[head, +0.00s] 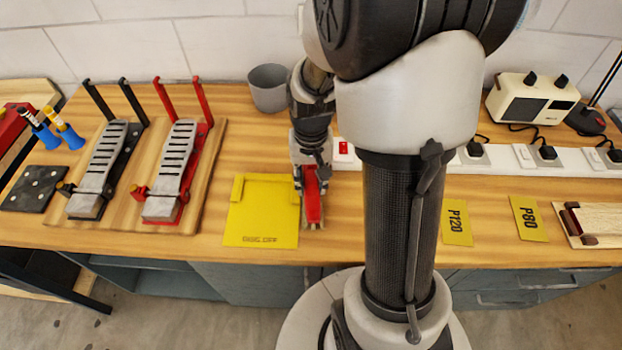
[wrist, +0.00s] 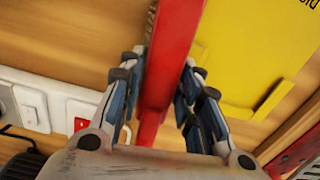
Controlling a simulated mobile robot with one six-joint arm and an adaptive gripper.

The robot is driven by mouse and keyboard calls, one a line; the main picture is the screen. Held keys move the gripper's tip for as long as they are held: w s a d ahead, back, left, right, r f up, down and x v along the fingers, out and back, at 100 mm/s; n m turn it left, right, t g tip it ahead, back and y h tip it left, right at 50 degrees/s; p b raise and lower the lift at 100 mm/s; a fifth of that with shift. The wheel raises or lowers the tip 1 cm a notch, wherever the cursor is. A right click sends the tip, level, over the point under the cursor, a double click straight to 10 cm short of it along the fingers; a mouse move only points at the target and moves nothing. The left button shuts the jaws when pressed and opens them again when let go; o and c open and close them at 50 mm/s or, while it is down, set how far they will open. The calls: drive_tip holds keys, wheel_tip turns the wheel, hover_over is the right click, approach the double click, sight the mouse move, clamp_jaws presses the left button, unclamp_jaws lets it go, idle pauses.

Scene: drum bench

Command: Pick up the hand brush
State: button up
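The hand brush (head: 313,200) is red with pale bristles along its lower edge. In the head view it is at the bench's front half, just right of the yellow mat, with its far end under my gripper (head: 310,168). In the wrist view the red handle (wrist: 170,60) runs between the two fingers of my gripper (wrist: 163,85). The finger pads sit against both sides of the handle, and my gripper looks shut on it. The brush appears at bench level; any gap beneath it cannot be made out.
The yellow mat (head: 262,222) lies close at left. A grey cup (head: 268,88) stands behind. A white socket strip with a red switch (head: 343,148) runs along the back right. Two drum pedals (head: 172,170) stand further left. Yellow sanding sheets (head: 457,222) lie at right.

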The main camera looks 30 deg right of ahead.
clamp_jaws()
